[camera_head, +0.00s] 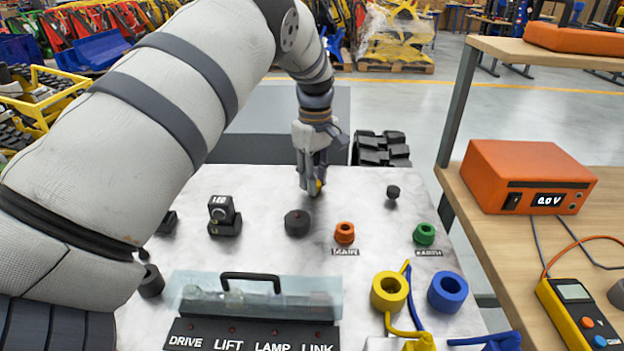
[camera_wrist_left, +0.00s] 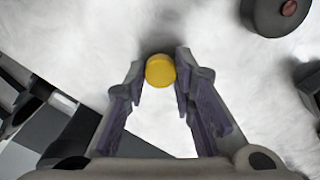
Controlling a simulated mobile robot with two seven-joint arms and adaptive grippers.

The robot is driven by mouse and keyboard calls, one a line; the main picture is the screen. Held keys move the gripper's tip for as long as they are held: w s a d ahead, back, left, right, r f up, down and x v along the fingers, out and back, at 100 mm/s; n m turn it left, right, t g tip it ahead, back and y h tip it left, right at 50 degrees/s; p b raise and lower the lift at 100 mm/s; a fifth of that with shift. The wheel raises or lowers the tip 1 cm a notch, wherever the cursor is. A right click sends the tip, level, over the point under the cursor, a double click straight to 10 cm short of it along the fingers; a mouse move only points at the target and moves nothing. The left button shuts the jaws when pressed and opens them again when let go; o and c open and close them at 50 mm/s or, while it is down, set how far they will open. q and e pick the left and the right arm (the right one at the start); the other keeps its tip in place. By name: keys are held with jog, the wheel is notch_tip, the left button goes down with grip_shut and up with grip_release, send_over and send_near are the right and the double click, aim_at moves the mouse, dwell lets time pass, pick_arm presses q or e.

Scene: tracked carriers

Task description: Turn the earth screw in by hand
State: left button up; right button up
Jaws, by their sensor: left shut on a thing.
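My left gripper (camera_head: 316,186) is shut on a small yellow round-headed piece, perhaps the earth screw (camera_head: 318,184), at the far part of the pale panel (camera_head: 260,185). In the left wrist view the yellow head (camera_wrist_left: 160,71) sits between the fingertips of the left gripper (camera_wrist_left: 161,74), close to the pale surface. The fingers hide its lower part, and I cannot tell whether it is in a hole. A green ring-shaped terminal (camera_head: 424,234), labelled EARTH, stands apart to the right. My right gripper is not in view.
A black knob (camera_head: 297,223) stands just in front of the gripper. An orange terminal (camera_head: 344,233) labelled MAIN, a yellow ring (camera_head: 389,291) and a blue ring (camera_head: 447,292) are nearer. A clear cover (camera_head: 250,296) lies at the front. An orange meter box (camera_head: 528,177) sits on the right bench.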

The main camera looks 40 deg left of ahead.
pick_arm(q)
jog(key=shift+m, duration=0.3)
jog(key=m, duration=0.9)
jog(key=shift+m, duration=0.4)
jog(key=m, duration=0.3)
jog(key=shift+m, duration=0.4)
jog(key=o, duration=1)
jog(key=shift+s+m, duration=0.1)
jog(key=shift+m, duration=0.2)
